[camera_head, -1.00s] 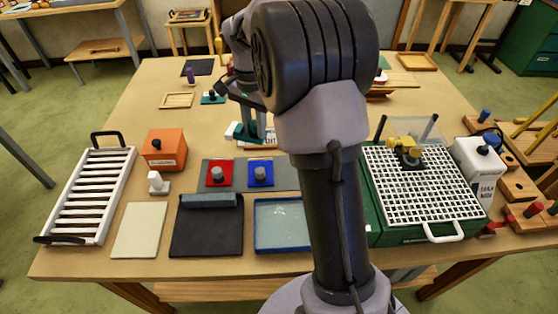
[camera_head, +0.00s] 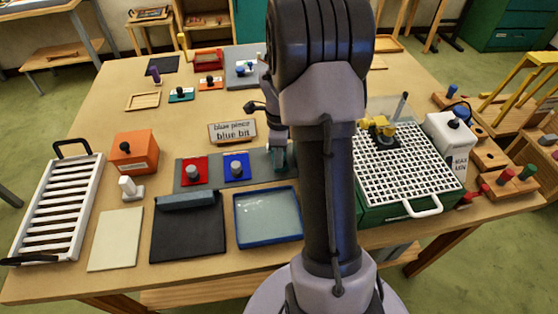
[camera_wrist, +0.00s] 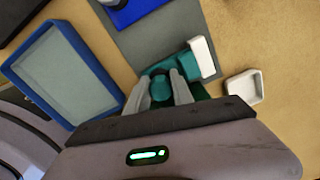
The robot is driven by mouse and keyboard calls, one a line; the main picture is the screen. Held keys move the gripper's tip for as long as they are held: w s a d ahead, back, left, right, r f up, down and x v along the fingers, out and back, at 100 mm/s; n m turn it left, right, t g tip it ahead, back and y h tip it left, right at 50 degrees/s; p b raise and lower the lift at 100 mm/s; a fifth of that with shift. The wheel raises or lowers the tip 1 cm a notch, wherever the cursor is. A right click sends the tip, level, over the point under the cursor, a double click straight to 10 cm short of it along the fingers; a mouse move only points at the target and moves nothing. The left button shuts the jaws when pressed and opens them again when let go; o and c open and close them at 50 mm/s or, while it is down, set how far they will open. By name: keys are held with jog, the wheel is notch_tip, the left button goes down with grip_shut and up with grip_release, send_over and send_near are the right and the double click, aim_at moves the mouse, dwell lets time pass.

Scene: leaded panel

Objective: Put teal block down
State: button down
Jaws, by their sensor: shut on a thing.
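My gripper (camera_wrist: 163,88) is shut on the teal block (camera_wrist: 190,63), holding it by its round teal knob; a white piece is along the block's far end. In the head view, the teal block (camera_head: 278,158) is at the right end of the grey mat (camera_head: 257,164), right of the blue block (camera_head: 236,168) and red block (camera_head: 195,172). In the wrist view, the block is over the grey mat (camera_wrist: 160,40). I cannot tell whether it touches the mat. A dark green patch shows partly behind my finger. My arm hides part of this area in the head view.
A blue-rimmed tray (camera_head: 237,238) lies in front of the mat. A green box with a white grid (camera_head: 365,212) stands to the right. A small white dish (camera_wrist: 243,87) is close beside the gripper. A sign (camera_head: 211,136) stands behind the mat.

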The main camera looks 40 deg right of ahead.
jog(key=shift+f, duration=0.7)
jog(key=shift+r, duration=0.15)
jog(key=c, duration=1.1)
grip_release()
